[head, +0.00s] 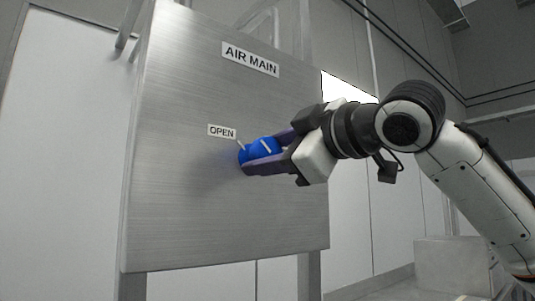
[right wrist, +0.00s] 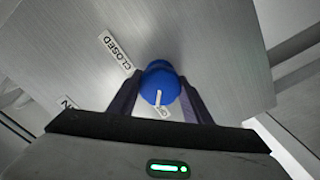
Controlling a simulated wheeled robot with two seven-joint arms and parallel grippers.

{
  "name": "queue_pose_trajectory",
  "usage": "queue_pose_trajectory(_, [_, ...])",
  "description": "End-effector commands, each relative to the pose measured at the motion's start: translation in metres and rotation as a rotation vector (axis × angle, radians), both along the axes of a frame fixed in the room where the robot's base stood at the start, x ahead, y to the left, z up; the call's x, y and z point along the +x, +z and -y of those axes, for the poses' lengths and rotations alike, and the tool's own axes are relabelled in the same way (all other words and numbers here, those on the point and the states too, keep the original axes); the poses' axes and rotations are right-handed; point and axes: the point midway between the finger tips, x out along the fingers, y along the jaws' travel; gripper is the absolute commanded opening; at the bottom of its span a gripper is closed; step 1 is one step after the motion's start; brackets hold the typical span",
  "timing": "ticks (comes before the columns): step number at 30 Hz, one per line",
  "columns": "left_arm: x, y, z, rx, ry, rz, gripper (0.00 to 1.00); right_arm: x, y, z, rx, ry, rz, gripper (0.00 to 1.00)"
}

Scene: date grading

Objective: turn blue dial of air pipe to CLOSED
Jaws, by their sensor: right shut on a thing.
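The blue dial (head: 259,147) sits on the metal panel (head: 180,210) under the AIR MAIN sign (head: 250,59). My right gripper (head: 264,153) is shut on the dial, with one dark finger on each side of it. In the right wrist view, the dial (right wrist: 160,80) is between the fingers. The OPEN label (head: 222,132) is up and left of the dial in the head view. The CLOSED label (right wrist: 116,52) shows in the right wrist view; it is not seen in the head view. My left gripper is not in view.
The panel stands on metal legs (head: 309,275) in front of pale walls. A grey box-like block (head: 450,262) is at the lower right, behind my right arm. The panel face around the dial is clear apart from the labels.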

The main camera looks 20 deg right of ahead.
Motion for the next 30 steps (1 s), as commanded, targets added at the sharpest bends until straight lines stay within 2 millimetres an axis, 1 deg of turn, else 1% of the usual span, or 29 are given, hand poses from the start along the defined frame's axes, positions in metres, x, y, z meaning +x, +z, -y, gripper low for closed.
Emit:
queue_pose_trajectory(8, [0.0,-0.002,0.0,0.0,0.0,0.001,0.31,0.0,-0.001,-0.001,0.134,0.002,-0.051,0.22])
queue_pose_trajectory(30, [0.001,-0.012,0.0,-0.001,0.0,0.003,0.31,0.0,-0.001,-0.001,0.782,0.002,-0.286,0.22])
